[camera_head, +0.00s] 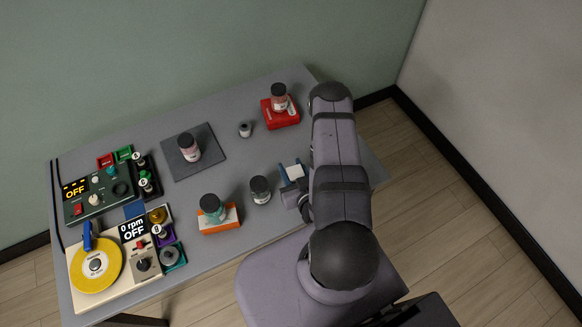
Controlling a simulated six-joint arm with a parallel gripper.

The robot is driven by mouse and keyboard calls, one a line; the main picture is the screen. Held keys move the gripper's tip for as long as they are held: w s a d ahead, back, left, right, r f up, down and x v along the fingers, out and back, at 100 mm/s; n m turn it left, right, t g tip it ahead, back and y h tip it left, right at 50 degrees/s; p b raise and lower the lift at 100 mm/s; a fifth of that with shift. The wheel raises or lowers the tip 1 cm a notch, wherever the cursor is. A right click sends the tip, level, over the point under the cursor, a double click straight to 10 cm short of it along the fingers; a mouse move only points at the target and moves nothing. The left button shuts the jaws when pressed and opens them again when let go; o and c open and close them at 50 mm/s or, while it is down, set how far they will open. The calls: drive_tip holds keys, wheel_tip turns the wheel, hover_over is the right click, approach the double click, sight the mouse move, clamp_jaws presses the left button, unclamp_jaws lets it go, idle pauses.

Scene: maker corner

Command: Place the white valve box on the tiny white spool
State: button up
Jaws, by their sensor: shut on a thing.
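A small white-topped box (292,171), which appears to be the white valve box, shows at the end of my arm, with blue along its sides. My gripper (291,178) is shut on it, right of the middle of the table; the fingers are small and partly hidden by my arm. I cannot tell how far the box is above the table. A tiny pale spool-like thing (245,130) with a dark top stands on the table, up and left of my gripper and apart from it. It is probably the tiny white spool.
A pink jar (279,102) stands on a red box (284,119), right of the spool. Another pink jar (189,151) stands on a dark mat (208,137). A grey jar (260,191) and a teal jar (211,212) on an orange box (219,226) are nearby. Devices fill the left side.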

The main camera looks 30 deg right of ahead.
drive_tip(key=shift+w+f+b, duration=0.2)
drive_tip(key=shift+w+b, duration=0.1)
drive_tip(key=shift+w, duration=0.05)
drive_tip(key=n+y+b, duration=0.2)
drive_tip(key=b, duration=1)
hover_over(244, 127)
drive_tip(key=s+d, duration=0.2)
drive_tip(key=d, duration=0.1)
drive_tip(key=w+a+r+b, duration=0.2)
drive_tip(key=w+a+r, duration=0.1)
drive_tip(key=w+r, duration=0.3)
wheel_tip(244, 127, down, 10)
drive_tip(key=p, duration=0.2)
drive_tip(key=shift+d+p, duration=0.15)
drive_tip(key=shift+p, duration=0.15)
drive_tip(key=shift+f, duration=0.2)
drive_tip(key=o, duration=1)
drive_tip(key=shift+o, duration=0.2)
